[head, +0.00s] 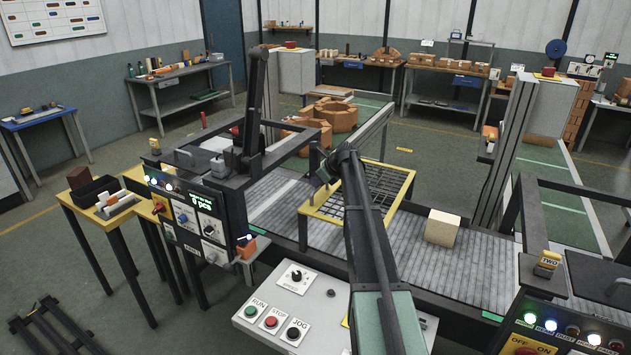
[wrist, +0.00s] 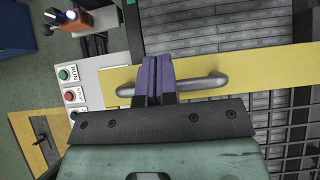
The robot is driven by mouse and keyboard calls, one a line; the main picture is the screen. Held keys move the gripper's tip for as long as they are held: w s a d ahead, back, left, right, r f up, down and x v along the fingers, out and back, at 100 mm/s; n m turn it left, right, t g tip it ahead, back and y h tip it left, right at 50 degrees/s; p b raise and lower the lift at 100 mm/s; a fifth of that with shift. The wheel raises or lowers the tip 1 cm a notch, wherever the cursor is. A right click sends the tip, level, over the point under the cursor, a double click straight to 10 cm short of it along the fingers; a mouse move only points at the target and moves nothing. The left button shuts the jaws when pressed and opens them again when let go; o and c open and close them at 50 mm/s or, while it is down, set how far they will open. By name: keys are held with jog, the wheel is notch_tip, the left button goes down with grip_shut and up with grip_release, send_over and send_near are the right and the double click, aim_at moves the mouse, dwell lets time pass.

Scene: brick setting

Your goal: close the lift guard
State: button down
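The lift guard is a yellow frame (head: 405,190) with dark mesh, at the middle of the head view over the conveyor. How far it is tilted is hard to tell. In the wrist view its yellow edge bar (wrist: 265,79) crosses the picture and carries a grey handle (wrist: 205,84). My gripper (wrist: 153,62) has its purple fingers together, with only a thin gap, crossing the handle near its middle. Whether they touch or hook the handle cannot be told. In the head view my gripper (head: 318,185) is at the guard's left side; my arm hides part of the frame.
A tan block (head: 441,228) sits on the conveyor (head: 475,265) right of the guard. A control box (head: 190,215) stands left, and a RUN/STOP/JOG panel (head: 285,312) is in front. A grey post (head: 508,150) rises at right.

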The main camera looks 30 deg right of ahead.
notch_tip(320, 180, up, 14)
jog(key=w+a+p, duration=0.1)
jog(key=w+p, duration=0.1)
jog(key=p, duration=1.1)
jog(key=shift+w+a+f, duration=0.15)
jog(key=shift+a, duration=0.1)
